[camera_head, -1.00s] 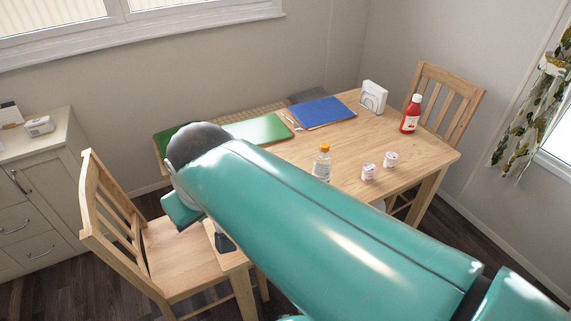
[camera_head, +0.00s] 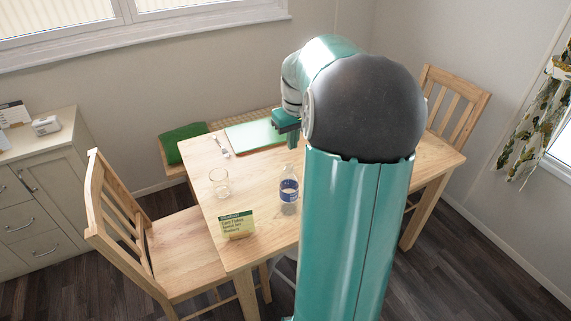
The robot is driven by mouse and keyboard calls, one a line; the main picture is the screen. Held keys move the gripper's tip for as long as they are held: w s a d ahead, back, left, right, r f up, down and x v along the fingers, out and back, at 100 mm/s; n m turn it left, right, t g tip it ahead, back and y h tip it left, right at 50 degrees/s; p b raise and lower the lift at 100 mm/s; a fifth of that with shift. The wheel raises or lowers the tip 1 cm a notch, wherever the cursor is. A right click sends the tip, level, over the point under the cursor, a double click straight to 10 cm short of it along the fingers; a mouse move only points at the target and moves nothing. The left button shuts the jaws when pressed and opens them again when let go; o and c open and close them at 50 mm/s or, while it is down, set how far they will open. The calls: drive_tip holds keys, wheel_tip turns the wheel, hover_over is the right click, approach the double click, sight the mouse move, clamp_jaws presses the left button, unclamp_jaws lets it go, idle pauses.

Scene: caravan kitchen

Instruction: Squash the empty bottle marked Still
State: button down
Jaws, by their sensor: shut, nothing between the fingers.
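A clear bottle with a blue label (camera_head: 289,190) stands upright on the wooden table (camera_head: 255,196), left of my arm. The writing on its label is too small to read, so I cannot tell whether it says Still. My gripper (camera_head: 292,140) is shut and empty, pointing down. In the picture it appears just above the bottle's top; I cannot tell the gap in depth. My large teal arm hides the right part of the table.
A glass (camera_head: 220,183) and a small card sign (camera_head: 237,225) stand on the table's left part. Cutlery (camera_head: 221,148) and a green placemat (camera_head: 250,136) lie at the back. Chairs stand at the left (camera_head: 165,235) and right (camera_head: 458,105).

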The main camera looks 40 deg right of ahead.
hover_over(291, 176)
drive_tip(key=shift+w+d+f, duration=0.1)
drive_tip(key=shift+w+f, duration=0.05)
drive_tip(key=shift+f, duration=1.55)
drive_tip(key=shift+w+d+f, duration=0.1)
drive_tip(key=shift+f, duration=1.6)
drive_tip(key=shift+f, duration=4.35)
drive_tip(key=s, duration=0.1)
drive_tip(key=s+a+r, duration=0.1)
drive_tip(key=shift+s+r, duration=0.15)
drive_tip(key=shift+s, duration=0.25)
